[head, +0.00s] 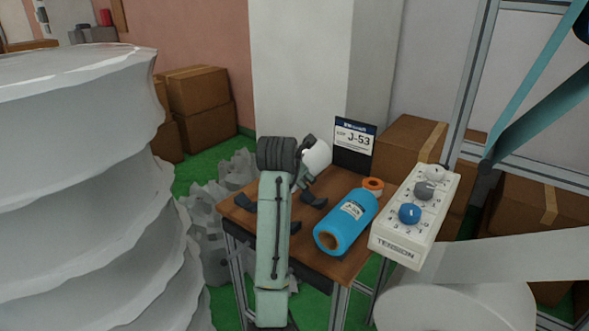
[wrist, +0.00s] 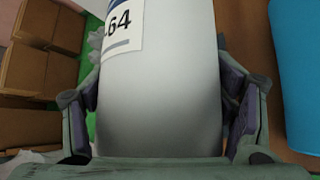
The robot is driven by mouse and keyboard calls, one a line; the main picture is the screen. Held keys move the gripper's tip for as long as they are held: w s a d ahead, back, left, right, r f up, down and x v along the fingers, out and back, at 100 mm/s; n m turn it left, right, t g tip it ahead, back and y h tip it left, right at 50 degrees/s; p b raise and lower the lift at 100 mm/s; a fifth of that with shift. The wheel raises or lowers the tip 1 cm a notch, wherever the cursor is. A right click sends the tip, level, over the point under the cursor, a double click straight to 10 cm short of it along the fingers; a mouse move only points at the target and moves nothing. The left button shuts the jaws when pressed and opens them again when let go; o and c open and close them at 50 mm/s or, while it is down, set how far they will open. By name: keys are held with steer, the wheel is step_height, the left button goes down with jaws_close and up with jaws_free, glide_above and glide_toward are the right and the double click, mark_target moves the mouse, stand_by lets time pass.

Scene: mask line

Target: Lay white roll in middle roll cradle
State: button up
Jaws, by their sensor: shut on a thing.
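The white roll (head: 317,154) is held by my gripper (head: 303,171) above the back part of the small wooden table. In the wrist view the white roll (wrist: 158,95) fills the space between the two fingers, and its label reads "64". My gripper is shut on its sides.
A blue roll (head: 347,222) lies on the table right of my arm; it also shows in the wrist view (wrist: 298,75). Behind it are an orange-edged small roll (head: 373,184) and a J-53 sign (head: 354,138). A TENSION panel (head: 414,216) stands at the right.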

steer(key=shift+s+f, duration=0.15)
steer(key=shift+f, duration=0.45)
steer(key=shift+f+b, duration=0.35)
steer(key=shift+f, duration=4.25)
steer(key=shift+f, duration=0.2)
steer(key=o, duration=1.1)
steer(key=shift+f, duration=0.1)
